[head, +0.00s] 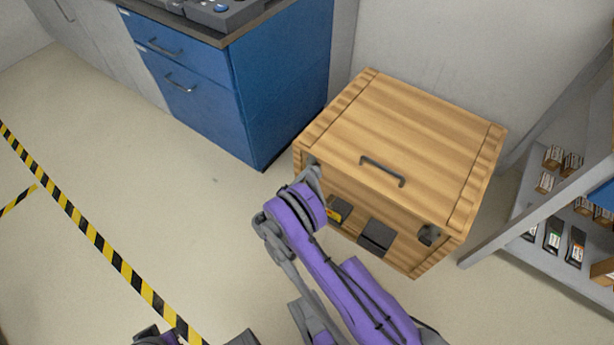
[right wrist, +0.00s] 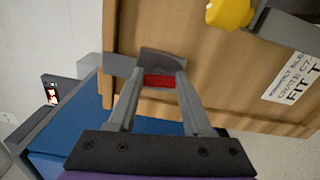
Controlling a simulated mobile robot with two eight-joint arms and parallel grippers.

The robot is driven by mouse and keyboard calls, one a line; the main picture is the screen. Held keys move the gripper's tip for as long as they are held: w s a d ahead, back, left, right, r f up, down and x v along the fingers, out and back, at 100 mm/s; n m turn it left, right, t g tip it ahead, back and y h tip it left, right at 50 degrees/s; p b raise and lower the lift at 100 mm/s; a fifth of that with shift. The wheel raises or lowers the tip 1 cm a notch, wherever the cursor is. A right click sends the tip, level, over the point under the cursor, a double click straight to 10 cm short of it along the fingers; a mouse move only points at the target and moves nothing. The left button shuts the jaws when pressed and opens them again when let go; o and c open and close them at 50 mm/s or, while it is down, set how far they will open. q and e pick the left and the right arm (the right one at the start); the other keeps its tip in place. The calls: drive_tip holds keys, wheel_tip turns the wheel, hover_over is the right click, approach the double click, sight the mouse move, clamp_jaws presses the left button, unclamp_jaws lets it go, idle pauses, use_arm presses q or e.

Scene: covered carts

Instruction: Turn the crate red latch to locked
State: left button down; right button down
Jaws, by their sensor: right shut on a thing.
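The wooden crate (head: 420,125) stands on the floor against the wall, its lid closed with a dark handle (head: 383,171) on top. In the right wrist view, the red latch (right wrist: 160,81) sits against a grey bracket (right wrist: 162,63) at the crate's edge. My right gripper (right wrist: 158,84) is shut on the red latch, one finger on each side. In the head view, my right gripper (head: 313,176) is at the crate's left front corner, where my purple arm partly covers it and the latch is hidden. My left gripper does not show clearly.
A dark latch fitting (head: 429,235) is at the crate's right front corner. A yellow part (head: 337,208) and a dark plate (head: 377,236) are on its front. A blue cabinet (head: 265,85) stands to the left, grey shelving (head: 545,215) to the right.

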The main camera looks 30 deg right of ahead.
drive_tip(key=shift+c, duration=1.6)
unclamp_jaws()
drive_tip(key=shift+a, duration=0.1)
drive_tip(key=p+v, duration=0.2)
drive_tip(key=v, duration=0.8)
drive_tip(key=shift+s+a, duration=0.2)
drive_tip(key=shift+a, duration=0.05)
